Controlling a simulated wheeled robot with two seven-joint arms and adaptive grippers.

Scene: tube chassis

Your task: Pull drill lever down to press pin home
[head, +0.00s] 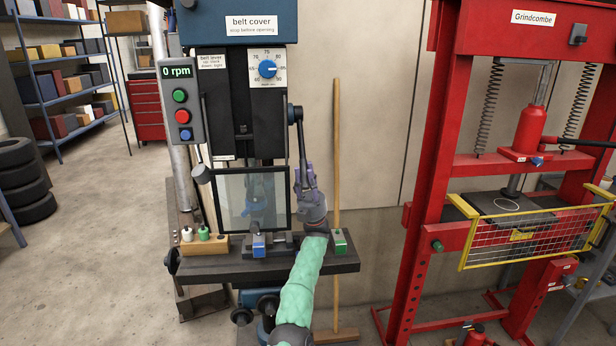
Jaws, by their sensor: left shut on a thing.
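The drill press has a dark lever (301,138) on the right side of its head, hanging down from a black hub. My left gripper (305,178) is at the lever's lower end, shut on it, with the green-sleeved arm (305,275) rising from below. The gripper covers the lever's end. A clear guard (232,203) in a black frame hangs in front of the spindle area. A vise with a blue part (258,245) sits on the press table below the guard. I cannot make out the pin. My right gripper is out of view.
A wooden block (204,245) with a white and a green peg stands on the table (215,268) at left. A green block (340,241) lies at right. The control box (180,103) reads 0 rpm. A broom handle (336,150) and a red press (425,170) stand further right.

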